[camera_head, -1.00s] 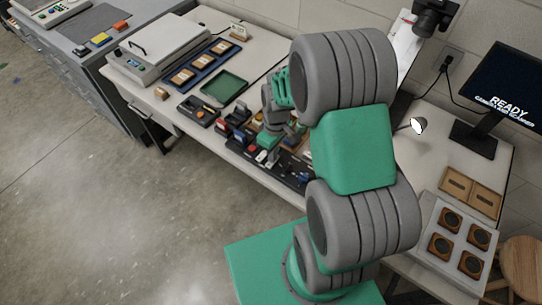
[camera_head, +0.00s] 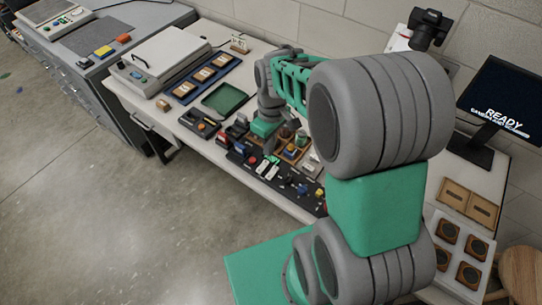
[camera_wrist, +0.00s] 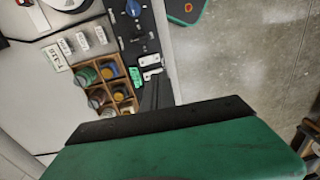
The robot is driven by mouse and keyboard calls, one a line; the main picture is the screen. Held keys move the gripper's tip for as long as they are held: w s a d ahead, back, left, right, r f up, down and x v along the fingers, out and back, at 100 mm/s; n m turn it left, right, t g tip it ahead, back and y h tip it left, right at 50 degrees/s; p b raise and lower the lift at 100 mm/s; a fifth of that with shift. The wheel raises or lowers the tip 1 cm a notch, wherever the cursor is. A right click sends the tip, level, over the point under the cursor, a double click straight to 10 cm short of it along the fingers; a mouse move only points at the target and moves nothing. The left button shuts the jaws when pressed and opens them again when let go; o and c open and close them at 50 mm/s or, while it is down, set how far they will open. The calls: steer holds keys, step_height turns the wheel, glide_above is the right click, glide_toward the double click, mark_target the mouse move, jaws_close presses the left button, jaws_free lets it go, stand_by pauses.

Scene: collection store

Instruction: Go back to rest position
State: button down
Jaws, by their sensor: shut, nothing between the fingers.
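My gripper (camera_head: 266,130) is at the end of my arm, over the work table (camera_head: 190,125) in the head view. Its fingers are shut and hold nothing. The fingertips are small and hard to make out there. In the wrist view the green hand with its black edge (camera_wrist: 160,122) fills the bottom of the picture. A wooden compartment box with several jars (camera_wrist: 108,86) shows beyond it, apart from the hand in the picture.
A black board with knobs and buttons (camera_head: 290,188) lies along the table's front edge. A green tray (camera_head: 225,99), a blue tray (camera_head: 202,78) and a lidded grey machine (camera_head: 165,58) stand to the left. A monitor (camera_head: 500,95) stands at right. The floor in front is clear.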

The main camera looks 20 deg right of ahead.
steer(key=shift+s+r, duration=0.1)
steer(key=shift+r, duration=0.55)
steer(key=s+m, duration=0.7)
step_height(320, 180, up, 11)
steer(key=a+t, duration=0.2)
steer(key=t, duration=0.2)
steer(key=shift+n+t+h, duration=0.3)
steer(key=shift+t+h, duration=0.1)
